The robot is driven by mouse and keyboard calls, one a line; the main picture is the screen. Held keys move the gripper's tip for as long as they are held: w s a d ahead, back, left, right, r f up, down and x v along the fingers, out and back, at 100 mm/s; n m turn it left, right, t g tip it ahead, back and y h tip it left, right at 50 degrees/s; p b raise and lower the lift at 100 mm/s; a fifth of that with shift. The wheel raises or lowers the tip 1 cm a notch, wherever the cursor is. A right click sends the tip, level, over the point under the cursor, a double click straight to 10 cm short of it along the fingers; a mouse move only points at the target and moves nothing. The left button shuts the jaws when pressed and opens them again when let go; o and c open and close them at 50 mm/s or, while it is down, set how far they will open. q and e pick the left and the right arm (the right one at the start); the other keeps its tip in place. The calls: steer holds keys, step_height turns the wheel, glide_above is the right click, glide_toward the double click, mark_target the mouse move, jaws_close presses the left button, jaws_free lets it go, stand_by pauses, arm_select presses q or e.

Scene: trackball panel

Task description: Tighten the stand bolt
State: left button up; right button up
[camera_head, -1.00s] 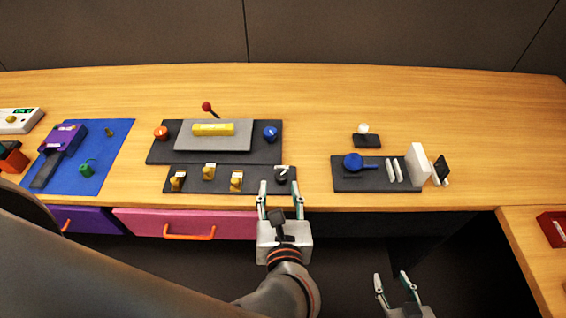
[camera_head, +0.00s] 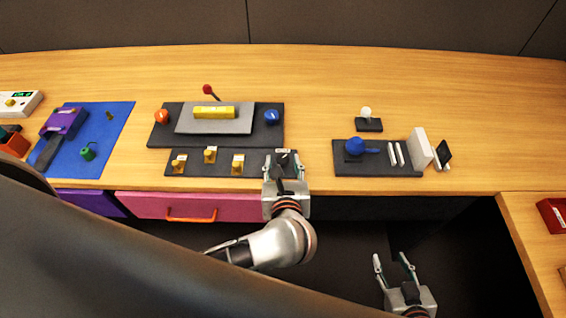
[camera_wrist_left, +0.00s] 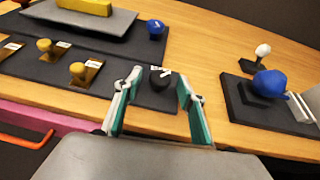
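No part is labelled as the stand bolt, so I cannot tell which one it is. A black knob with a white pointer (camera_wrist_left: 161,78) sits at the right end of the low dark panel (camera_head: 198,171). My left gripper (camera_head: 283,157) is open over this end of the panel. In the left wrist view the knob shows between the spread fingertips (camera_wrist_left: 160,78); contact cannot be told. Behind, a grey sloped stand (camera_head: 215,125) carries a yellow bar (camera_head: 214,112), with an orange knob (camera_head: 161,117) and a blue knob (camera_head: 271,117) beside it. My right gripper (camera_head: 393,262) is open and empty, in front of the table.
Brass-coloured switches (camera_head: 210,154) stand left of the black knob. To the right, a dark base (camera_head: 375,171) holds a blue ball (camera_head: 355,147) and white upright plates (camera_head: 420,148). A white-topped joystick (camera_head: 366,113) is behind it. A pink drawer (camera_head: 148,205) lies below the table edge.

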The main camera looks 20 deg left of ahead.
arm_select(q)
steer(key=c, duration=1.1)
